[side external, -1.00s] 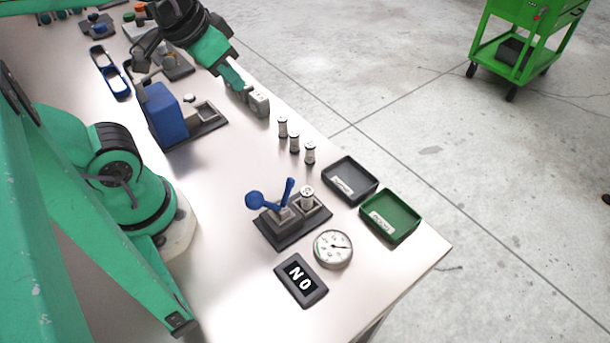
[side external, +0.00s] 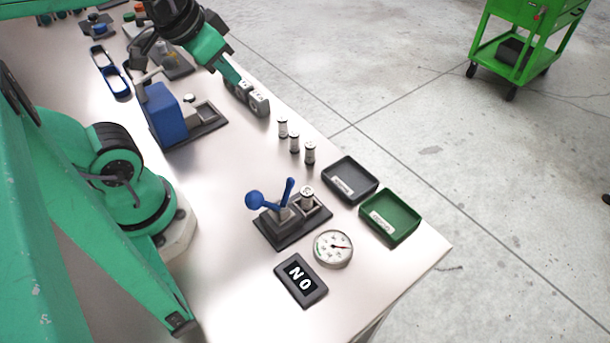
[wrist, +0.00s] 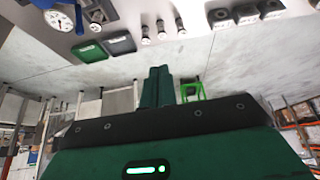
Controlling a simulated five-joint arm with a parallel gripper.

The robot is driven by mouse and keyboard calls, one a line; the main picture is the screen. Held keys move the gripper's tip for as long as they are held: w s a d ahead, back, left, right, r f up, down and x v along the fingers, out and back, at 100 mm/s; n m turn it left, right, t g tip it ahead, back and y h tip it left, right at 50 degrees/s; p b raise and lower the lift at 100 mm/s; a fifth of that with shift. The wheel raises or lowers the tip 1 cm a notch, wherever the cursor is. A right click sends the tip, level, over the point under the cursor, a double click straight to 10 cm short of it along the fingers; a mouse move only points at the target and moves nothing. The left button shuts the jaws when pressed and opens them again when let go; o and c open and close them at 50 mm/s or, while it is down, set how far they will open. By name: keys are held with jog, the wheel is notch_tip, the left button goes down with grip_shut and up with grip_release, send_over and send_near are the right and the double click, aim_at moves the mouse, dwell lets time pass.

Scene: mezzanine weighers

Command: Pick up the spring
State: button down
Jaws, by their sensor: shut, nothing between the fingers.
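No coil can be made out clearly, so I cannot tell for sure which thing is the spring. Three small silvery cylinders with dark ends (side external: 294,142) stand upright in a row on the bench; they also show in the wrist view (wrist: 161,29). A similar cylinder (side external: 307,196) stands in a dark fixture with blue levers (side external: 284,216). My gripper (side external: 238,81) is above the bench by a grey slotted block (side external: 258,103), up and left of the row. In the wrist view my gripper's fingers (wrist: 157,73) are together and hold nothing.
A dark tray (side external: 372,188) and a green tray (side external: 408,237) lie near the bench's right edge. A blue press (side external: 164,116) stands left of my gripper. Bare bench lies left of the cylinders.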

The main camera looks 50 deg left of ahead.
dwell(0.3)
jog(key=c, duration=1.1)
grip_release()
jog(key=shift+w, duration=0.1)
jog(key=shift+w+d+f+m+g, duration=0.9)
jog(key=shift+d+f+m, duration=1.4)
jog(key=shift+m, duration=2.95)
jog(key=shift+w+d+f+m+g, duration=0.85)
jog(key=shift+d+f+m, duration=1.4)
jog(key=shift+m, duration=3.05)
jog(key=shift+w+d+f+m+g, duration=0.9)
jog(key=shift+d+f+m, duration=1.35)
jog(key=shift+m, duration=3)
jog(key=shift+s+d+r, duration=0.15)
jog(key=shift+d+r, duration=0.3)
jog(key=shift+d, duration=0.1)
